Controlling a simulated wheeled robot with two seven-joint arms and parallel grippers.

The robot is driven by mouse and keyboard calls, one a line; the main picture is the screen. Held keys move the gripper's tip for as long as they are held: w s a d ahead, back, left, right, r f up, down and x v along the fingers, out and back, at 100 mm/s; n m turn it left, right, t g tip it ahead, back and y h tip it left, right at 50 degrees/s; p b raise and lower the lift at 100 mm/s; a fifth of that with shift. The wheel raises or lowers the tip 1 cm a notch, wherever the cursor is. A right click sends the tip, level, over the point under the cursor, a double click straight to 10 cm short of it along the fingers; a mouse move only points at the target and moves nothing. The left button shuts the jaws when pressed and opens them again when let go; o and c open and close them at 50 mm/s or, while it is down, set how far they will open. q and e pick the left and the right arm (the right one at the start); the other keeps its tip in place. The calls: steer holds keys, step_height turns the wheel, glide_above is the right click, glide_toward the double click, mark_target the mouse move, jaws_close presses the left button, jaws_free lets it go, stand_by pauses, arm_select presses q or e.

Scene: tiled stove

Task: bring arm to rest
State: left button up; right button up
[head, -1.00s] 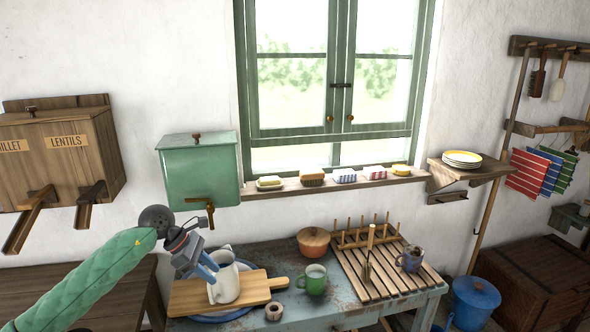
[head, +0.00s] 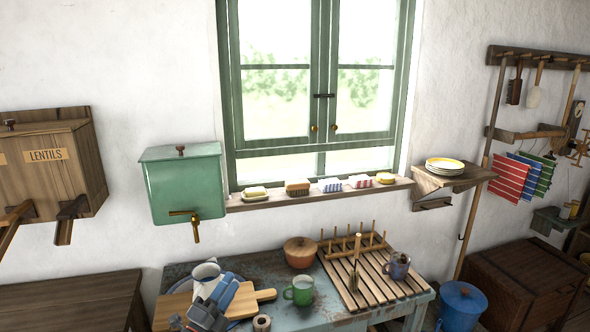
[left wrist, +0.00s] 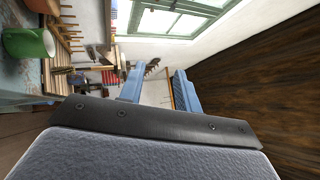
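My left gripper (head: 224,290) is low in the head view, in front of the cutting board and white pitcher on the worktable. Its blue fingers point up and away. In the left wrist view the two fingers of my left gripper (left wrist: 158,84) stand apart with nothing between them, so it is open and empty. The gripper hides part of the pitcher (head: 205,271) and of the wooden board (head: 246,300). I cannot tell its exact height above them. My right gripper is not in view.
A green mug (head: 299,291) stands right of the board; it also shows in the left wrist view (left wrist: 30,43). A green water tank (head: 184,187) hangs above. A brown table (head: 70,302) at left is bare.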

arm_select(q)
steer(key=s+a+f+n+g+y, duration=0.35)
steer(key=s+f+n+y, duration=0.25)
steer(key=f+n, duration=0.3)
steer(key=s+a+f+n+g+y, duration=0.35)
steer(key=s+f+n+y, duration=0.25)
steer(key=f+n, duration=0.25)
steer(key=s+d+f+n+g+h, duration=0.1)
steer(key=s+f+n+g, duration=0.2)
steer(key=s, duration=0.4)
steer(key=s+f+g, duration=0.3)
steer(key=s+f, duration=0.1)
steer(key=s, duration=0.3)
steer(key=s+d+f+n+g+h, duration=0.1)
steer(key=s+f+n+g, duration=0.1)
steer(key=s+f+g, duration=0.35)
steer(key=s+d+f, duration=0.1)
steer(key=s+f, duration=0.1)
steer(key=f, duration=1.4)
steer(key=s+d+f, duration=0.2)
steer(key=s+f, duration=0.1)
steer(key=f, duration=1.4)
steer(key=shift+s+d, duration=0.25)
steer(key=shift+d, duration=0.05)
steer(key=shift+f, duration=0.1)
